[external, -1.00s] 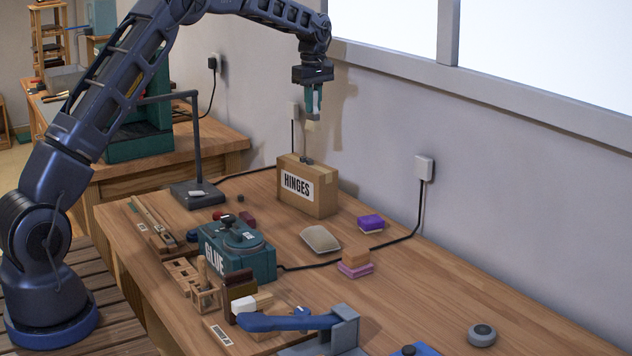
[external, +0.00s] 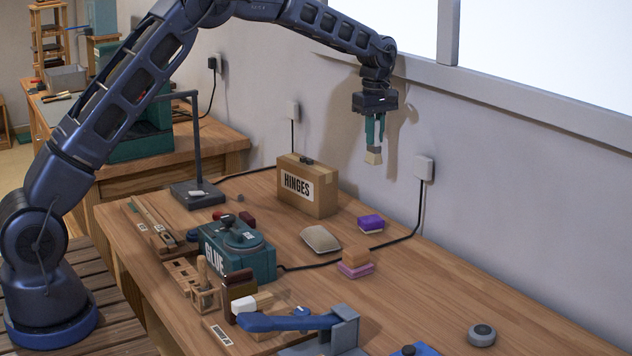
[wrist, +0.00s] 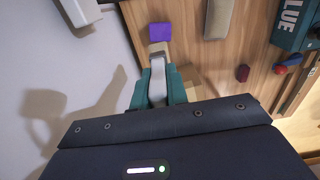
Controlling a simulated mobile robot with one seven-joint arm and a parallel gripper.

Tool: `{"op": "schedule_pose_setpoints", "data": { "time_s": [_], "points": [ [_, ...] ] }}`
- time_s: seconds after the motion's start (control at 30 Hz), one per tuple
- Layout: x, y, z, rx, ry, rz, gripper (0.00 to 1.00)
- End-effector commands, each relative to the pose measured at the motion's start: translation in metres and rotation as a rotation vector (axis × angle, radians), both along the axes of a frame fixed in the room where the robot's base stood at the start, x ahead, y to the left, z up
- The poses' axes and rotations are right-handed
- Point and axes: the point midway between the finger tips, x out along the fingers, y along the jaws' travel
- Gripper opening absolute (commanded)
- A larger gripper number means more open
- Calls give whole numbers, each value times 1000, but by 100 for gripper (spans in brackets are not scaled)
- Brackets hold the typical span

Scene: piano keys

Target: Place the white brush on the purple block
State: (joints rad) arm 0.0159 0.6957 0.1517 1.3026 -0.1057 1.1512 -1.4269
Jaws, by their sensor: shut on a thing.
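My gripper (external: 374,138) is shut on the white brush (external: 374,157), which hangs down with its pale bristle end lowest, in the air above the back of the bench. In the wrist view the brush (wrist: 158,82) shows grey-white between the teal fingers (wrist: 158,92). The purple block (external: 371,222) lies on the bench near the wall, below the brush and apart from it. It also shows in the wrist view (wrist: 160,31), just beyond the brush tip, with a pale layer along its lower edge in the external view.
A HINGES box (external: 307,188) stands left of the purple block. A beige rounded object (external: 320,239) and an orange block (external: 356,257) on a pink block (external: 355,269) lie nearby. A black cable (external: 405,240) passes close by. The bench to the right is mostly clear.

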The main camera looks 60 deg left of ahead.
Motion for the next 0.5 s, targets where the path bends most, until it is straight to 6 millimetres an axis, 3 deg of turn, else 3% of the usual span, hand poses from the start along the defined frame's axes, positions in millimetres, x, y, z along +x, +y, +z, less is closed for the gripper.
{"op": "schedule_pose_setpoints", "data": {
  "time_s": [0.3, 0.5],
  "points": [
    [-1, 0, -70, -1, 2, 0, 0],
    [0, 0, -100, -1, 0, 0, 0]
  ]
}}
